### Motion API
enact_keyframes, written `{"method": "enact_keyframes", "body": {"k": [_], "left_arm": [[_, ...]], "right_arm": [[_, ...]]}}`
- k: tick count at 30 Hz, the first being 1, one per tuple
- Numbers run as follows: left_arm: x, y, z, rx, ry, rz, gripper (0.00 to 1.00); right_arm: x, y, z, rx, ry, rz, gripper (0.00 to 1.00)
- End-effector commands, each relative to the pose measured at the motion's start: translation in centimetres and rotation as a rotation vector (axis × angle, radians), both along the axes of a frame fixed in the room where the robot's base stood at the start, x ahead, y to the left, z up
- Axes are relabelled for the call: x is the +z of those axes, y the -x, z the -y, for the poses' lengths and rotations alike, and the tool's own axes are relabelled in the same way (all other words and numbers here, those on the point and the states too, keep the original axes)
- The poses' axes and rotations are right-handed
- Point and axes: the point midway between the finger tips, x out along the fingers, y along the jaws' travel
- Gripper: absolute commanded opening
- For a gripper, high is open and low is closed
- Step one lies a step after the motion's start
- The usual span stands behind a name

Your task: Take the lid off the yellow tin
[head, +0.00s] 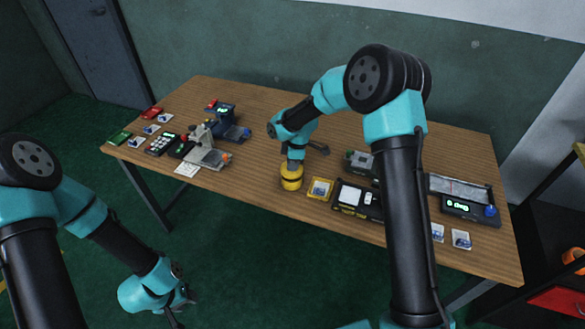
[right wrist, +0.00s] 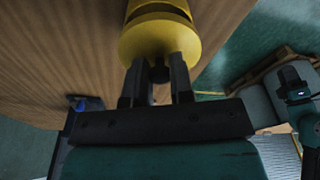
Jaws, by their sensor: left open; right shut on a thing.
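The yellow tin (head: 291,184) stands upright near the table's front edge in the head view, with a dark band around it. In the right wrist view its yellow lid (right wrist: 158,36) faces the camera, with a dark knob (right wrist: 159,74) in its middle. My right gripper (head: 294,160) is above the tin, pointing down. In the right wrist view the right gripper's fingers (right wrist: 160,68) are shut on the lid's knob. I cannot tell whether the dark band is a gap under the lid. My left gripper (head: 182,307) is open and empty, low over the floor in front of the table.
A yellow-framed card (head: 320,188) and a black device (head: 357,198) lie just right of the tin. A grey machine (head: 205,150) and a dark blue one (head: 225,120) stand to its left. A scale-like device (head: 462,207) is at far right. Bare wood shows left of the tin.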

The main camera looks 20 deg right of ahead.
Motion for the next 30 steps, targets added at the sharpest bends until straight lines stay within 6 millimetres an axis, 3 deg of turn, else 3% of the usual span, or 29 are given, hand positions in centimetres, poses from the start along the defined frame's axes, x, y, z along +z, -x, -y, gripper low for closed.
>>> {"method": "enact_keyframes", "body": {"k": [8,21,30], "left_arm": [[0.0,0.0,0.0,0.000,0.000,0.000,0.43],[0.0,0.0,0.0,0.000,0.000,0.000,0.43],[0.0,0.0,0.0,0.000,0.000,0.000,0.43]], "right_arm": [[0.6,3.9,-1.1,0.003,0.000,0.001,0.00],[1.5,13.0,-3.7,0.004,0.001,0.002,0.00],[1.7,15.2,-4.4,0.001,-0.001,0.005,0.00]]}}
